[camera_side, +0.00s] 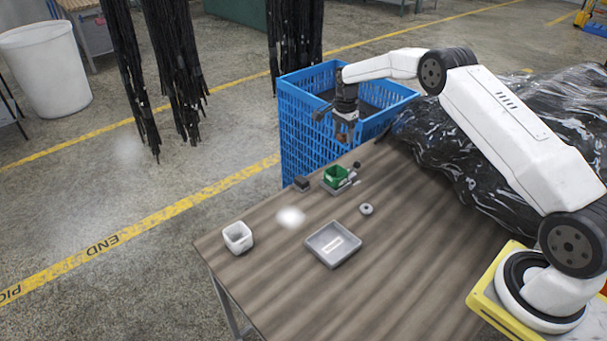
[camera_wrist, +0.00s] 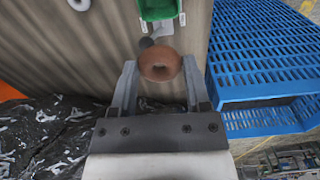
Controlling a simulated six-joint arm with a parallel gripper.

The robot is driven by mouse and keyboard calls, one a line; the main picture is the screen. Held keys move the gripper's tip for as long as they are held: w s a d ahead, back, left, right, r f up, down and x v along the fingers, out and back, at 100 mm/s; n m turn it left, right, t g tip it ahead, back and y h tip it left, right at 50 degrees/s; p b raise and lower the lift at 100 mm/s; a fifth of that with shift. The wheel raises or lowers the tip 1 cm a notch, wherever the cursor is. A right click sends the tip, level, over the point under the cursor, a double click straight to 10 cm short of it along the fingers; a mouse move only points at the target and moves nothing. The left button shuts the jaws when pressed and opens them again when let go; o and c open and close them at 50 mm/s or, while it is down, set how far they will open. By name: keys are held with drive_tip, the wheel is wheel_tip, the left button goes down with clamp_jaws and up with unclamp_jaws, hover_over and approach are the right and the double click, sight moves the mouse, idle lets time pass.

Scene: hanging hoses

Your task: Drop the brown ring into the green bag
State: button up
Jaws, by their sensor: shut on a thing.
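My gripper (camera_wrist: 160,80) is shut on the brown ring (camera_wrist: 160,65), which sits between the two fingers in the wrist view. In the side view my gripper (camera_side: 345,132) is raised above the table's far edge, in front of the blue crate; the ring shows there only as a small brownish patch. The green bag (camera_side: 336,175) stands open on the table, below and a little left of my gripper. In the wrist view the green bag (camera_wrist: 158,9) is at the top edge, beyond the ring and partly cut off.
A tall blue crate (camera_side: 300,130) stands at the table's far edge. On the table are a grey tray (camera_side: 322,254), a white cup (camera_side: 238,238), a grey ring (camera_side: 366,209) and a dark block (camera_side: 301,184). Black plastic sheeting (camera_side: 440,130) lies to the right. The table's front is clear.

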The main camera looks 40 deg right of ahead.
drive_tip(key=shift+f, duration=0.1)
drive_tip(key=shift+f, duration=2.95)
drive_tip(key=o, duration=1.3)
drive_tip(key=shift+r, duration=0.1)
drive_tip(key=shift+r, duration=3.85)
